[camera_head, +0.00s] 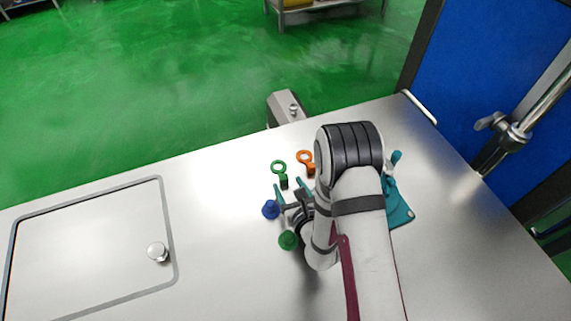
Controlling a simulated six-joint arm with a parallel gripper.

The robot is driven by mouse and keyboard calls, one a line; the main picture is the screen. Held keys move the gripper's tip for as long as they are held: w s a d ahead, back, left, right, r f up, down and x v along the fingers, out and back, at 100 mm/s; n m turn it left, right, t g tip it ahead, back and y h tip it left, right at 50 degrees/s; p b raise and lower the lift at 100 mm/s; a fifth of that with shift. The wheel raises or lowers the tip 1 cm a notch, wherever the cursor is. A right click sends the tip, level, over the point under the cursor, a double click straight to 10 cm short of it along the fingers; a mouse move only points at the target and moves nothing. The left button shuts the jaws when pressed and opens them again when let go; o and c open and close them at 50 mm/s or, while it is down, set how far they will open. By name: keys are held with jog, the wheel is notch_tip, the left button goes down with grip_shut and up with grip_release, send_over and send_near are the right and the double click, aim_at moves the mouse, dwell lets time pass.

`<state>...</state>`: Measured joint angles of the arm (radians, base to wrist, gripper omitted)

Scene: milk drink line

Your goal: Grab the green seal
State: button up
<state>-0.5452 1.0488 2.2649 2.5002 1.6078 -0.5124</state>
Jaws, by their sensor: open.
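A green ring-topped piece (279,167) with a small block at its near end is on the steel table, left of my arm. A round green knob-like piece (288,240) is nearer the camera, beside my wrist. I cannot tell for certain which one is the green seal. My gripper (289,187) is open, its teal fingers pointing away from the camera. The fingertips are close to the block end of the ring-topped piece. I cannot tell whether they touch it. My arm covers part of the table to the right.
An orange ring-topped piece (305,157) stands just right of the green one, close to my arm. A blue knob-like piece (270,209) is left of my gripper. A teal holder (399,211) is partly behind my arm. The left side holds a flush hatch (90,250) with a knob.

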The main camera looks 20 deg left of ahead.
aim_at(284, 178)
jog(key=x, duration=0.6)
jog(key=shift+r, duration=0.1)
grip_shut()
